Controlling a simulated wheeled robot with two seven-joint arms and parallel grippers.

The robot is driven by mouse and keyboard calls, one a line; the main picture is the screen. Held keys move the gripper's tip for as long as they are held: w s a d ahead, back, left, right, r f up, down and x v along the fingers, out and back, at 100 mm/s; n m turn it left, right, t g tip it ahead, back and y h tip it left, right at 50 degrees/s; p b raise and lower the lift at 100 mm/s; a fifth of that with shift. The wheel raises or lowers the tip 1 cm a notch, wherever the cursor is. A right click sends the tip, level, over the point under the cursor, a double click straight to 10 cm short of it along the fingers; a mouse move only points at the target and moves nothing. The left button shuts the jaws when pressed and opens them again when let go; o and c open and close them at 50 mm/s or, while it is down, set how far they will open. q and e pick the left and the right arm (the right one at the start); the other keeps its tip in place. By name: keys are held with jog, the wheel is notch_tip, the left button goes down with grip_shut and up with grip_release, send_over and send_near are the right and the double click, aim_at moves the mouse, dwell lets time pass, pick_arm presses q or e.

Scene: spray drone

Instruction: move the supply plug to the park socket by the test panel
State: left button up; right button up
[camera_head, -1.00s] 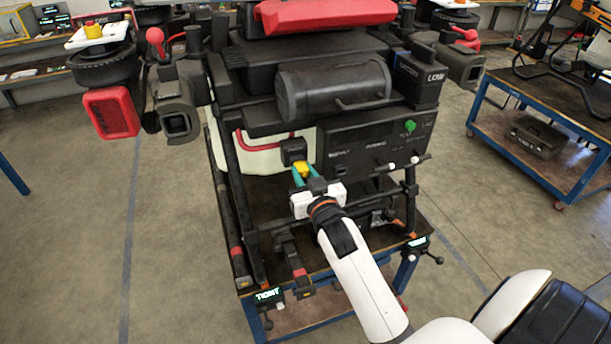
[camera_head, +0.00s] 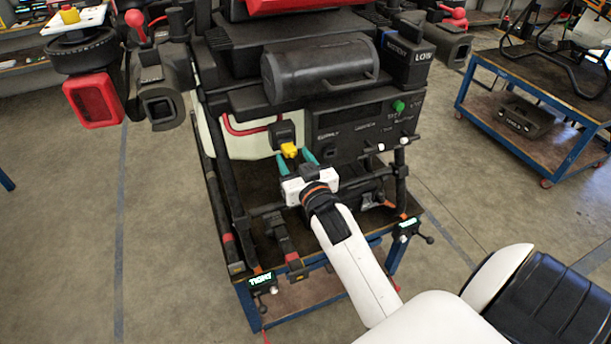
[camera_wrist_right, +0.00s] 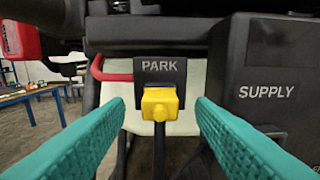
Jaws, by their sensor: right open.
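The yellow supply plug (camera_head: 289,149) sits at the black park socket (camera_head: 284,131) on the front of the drone. In the right wrist view the plug (camera_wrist_right: 160,104) is directly below the PARK label (camera_wrist_right: 160,67), with a dark cable hanging beneath it. My right gripper (camera_head: 294,157) is open in front of the plug. Its teal fingers stand apart on either side, with a gap to the plug on both sides. The dark test panel (camera_head: 355,122) is to the right of the socket. Its SUPPLY label (camera_wrist_right: 267,91) shows large in the wrist view. My left gripper is not in view.
A red tube (camera_head: 236,128) curves just left of the park socket. A black bar frame (camera_head: 222,190) and blue stand (camera_head: 246,310) surround the area below. A blue cart (camera_head: 557,122) stands at the right. The floor at the left is open.

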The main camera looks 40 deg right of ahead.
jog(key=b+v, duration=0.2)
jog(key=v, duration=0.8)
jog(key=shift+d, duration=0.1)
